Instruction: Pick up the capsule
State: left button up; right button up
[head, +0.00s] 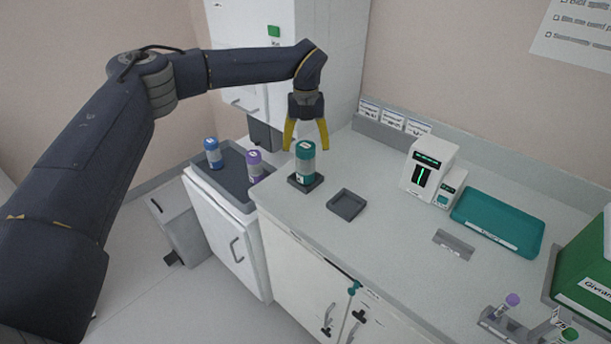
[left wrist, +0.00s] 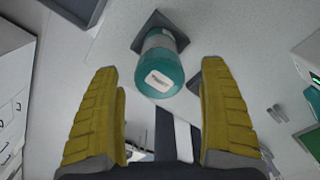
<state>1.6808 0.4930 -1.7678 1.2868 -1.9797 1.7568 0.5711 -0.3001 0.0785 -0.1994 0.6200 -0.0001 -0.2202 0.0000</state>
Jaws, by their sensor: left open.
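A teal and grey capsule (head: 305,160) stands upright on a small dark square base (head: 318,181) on the counter. Its teal top with a white label also shows in the left wrist view (left wrist: 160,72), ahead of the fingers. My left gripper (head: 306,149) has yellow fingers spread apart, above the capsule and pointing down at it. In the left wrist view the open fingers (left wrist: 160,115) are empty, with the capsule between and beyond them. I cannot tell whether the fingers touch it in the head view. My right gripper is not in view.
A blue capsule (head: 212,152) and a purple capsule (head: 254,166) stand on a grey tray (head: 229,189) at left. An empty dark square holder (head: 346,204) lies right of the teal capsule. A white device (head: 427,168), teal tray (head: 497,221) and green box (head: 588,270) stand farther right.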

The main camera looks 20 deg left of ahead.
aim_at(305, 157)
pick_arm(q)
jog(key=shift+s+f, duration=0.1)
jog(key=shift+f, duration=2.45)
jog(key=c, duration=1.5)
